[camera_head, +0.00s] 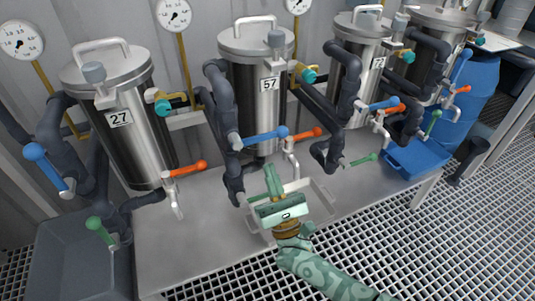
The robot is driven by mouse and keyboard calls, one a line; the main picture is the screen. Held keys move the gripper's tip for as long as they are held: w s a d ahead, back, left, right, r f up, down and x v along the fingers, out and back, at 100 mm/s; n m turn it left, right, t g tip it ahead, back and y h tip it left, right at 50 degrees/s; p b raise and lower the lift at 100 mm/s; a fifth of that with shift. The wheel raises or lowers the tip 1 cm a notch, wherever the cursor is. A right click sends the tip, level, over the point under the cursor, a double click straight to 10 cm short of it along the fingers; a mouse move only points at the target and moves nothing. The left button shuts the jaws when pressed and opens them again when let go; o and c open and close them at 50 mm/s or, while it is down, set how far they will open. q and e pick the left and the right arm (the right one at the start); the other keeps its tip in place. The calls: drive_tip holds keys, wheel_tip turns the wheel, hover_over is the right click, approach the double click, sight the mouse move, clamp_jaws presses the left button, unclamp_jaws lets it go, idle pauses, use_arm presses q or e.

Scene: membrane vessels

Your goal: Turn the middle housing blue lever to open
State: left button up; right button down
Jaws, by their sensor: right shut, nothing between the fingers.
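The housing marked 57 (268,104) is a steel canister with a lid handle, standing near the middle of the camera_head view. Its blue lever (262,136) lies nearly level, with the knob pointing right from a dark pipe. Its orange lever (305,133) is just right of that knob. My right gripper (270,170) is a green patterned one, below the blue lever and apart from it. Its fingers are shut and empty, pointing up the picture. It partly covers a pale tray and the low pipework in front of this housing. My left gripper is not in view.
Housing 27 (134,140) stands left, with its blue lever (46,167), orange lever (186,168) and green lever (100,230). Other housings stand right, one with a blue lever (380,104). A blue bin (415,160) and blue barrel (475,95) are right. Grating floor lies in front.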

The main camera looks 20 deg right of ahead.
sight(261, 138)
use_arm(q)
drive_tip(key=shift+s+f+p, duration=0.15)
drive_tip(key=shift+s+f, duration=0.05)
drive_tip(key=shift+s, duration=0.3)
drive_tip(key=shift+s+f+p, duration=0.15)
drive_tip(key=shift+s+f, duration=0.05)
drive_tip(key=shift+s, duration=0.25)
use_arm(e)
drive_tip(key=r, duration=0.1)
drive_tip(key=w+r, duration=0.1)
drive_tip(key=r, duration=0.3)
drive_tip(key=shift+w+r, duration=0.2)
drive_tip(key=shift+w, duration=0.05)
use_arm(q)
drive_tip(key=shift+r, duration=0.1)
